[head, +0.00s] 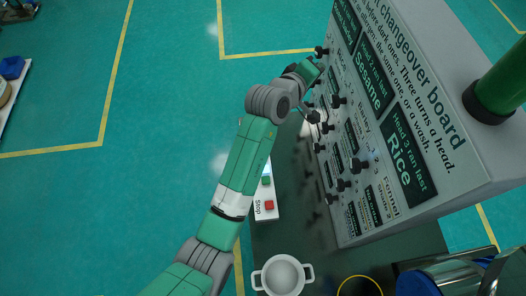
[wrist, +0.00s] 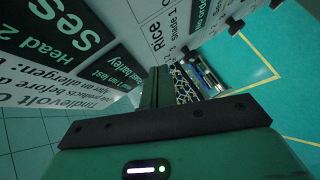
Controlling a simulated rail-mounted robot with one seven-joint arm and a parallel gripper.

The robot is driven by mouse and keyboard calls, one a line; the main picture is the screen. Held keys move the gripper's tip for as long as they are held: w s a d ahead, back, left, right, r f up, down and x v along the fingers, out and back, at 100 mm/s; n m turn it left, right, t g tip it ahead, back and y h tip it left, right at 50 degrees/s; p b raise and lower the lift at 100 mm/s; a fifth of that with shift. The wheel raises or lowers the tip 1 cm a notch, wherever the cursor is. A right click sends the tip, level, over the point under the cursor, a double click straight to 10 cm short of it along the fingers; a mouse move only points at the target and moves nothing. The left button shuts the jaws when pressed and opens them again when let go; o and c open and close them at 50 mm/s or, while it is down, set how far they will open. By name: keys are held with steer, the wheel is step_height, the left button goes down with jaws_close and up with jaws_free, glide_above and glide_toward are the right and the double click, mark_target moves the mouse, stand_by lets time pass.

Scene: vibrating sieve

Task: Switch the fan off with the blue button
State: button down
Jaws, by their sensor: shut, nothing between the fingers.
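I cannot pick out a blue button or a fan for certain. In the head view a pale control box has a green button (head: 266,181) and a red button (head: 269,205) beside the word "Stop", partly behind my arm. In the wrist view a small metal-framed unit with a blue strip (wrist: 204,76) lies beyond my gripper; what it is cannot be told. My gripper (wrist: 155,86) is shut and empty in the wrist view, close to the changeover board (wrist: 95,50). In the head view my wrist is beside the board's left face (head: 345,190), and the fingertips are hard to make out.
The grey board carries several black knobs (head: 339,101) that stick out towards my arm. A green cylinder (head: 503,82) stands on its top at right. A white two-handled pot (head: 283,275) is at the bottom. The teal floor (head: 170,80) at left is mostly clear.

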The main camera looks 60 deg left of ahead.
steer(key=s+a+f+n+g+h+b, duration=0.1)
steer(key=s+f+n, duration=0.2)
steer(key=f, duration=0.8)
steer(key=s+a+f+n+g+h+b, duration=0.1)
steer(key=s+f+n, duration=0.3)
steer(key=f, duration=0.7)
steer(key=s+a+f+n+g+h+b, duration=0.1)
steer(key=s+a+f+n+g, duration=0.1)
steer(key=s+f, duration=0.5)
step_height(320, 180, down, 5)
steer(key=shift+s+r+n, duration=0.15)
steer(key=shift+s+n, duration=0.05)
steer(key=shift+n, duration=0.6)
step_height(320, 180, down, 9)
steer(key=b, duration=0.8)
steer(key=shift+r+b, duration=0.1)
steer(key=shift+b, duration=0.25)
steer(key=shift+f+b, duration=0.35)
steer(key=shift+f, duration=0.05)
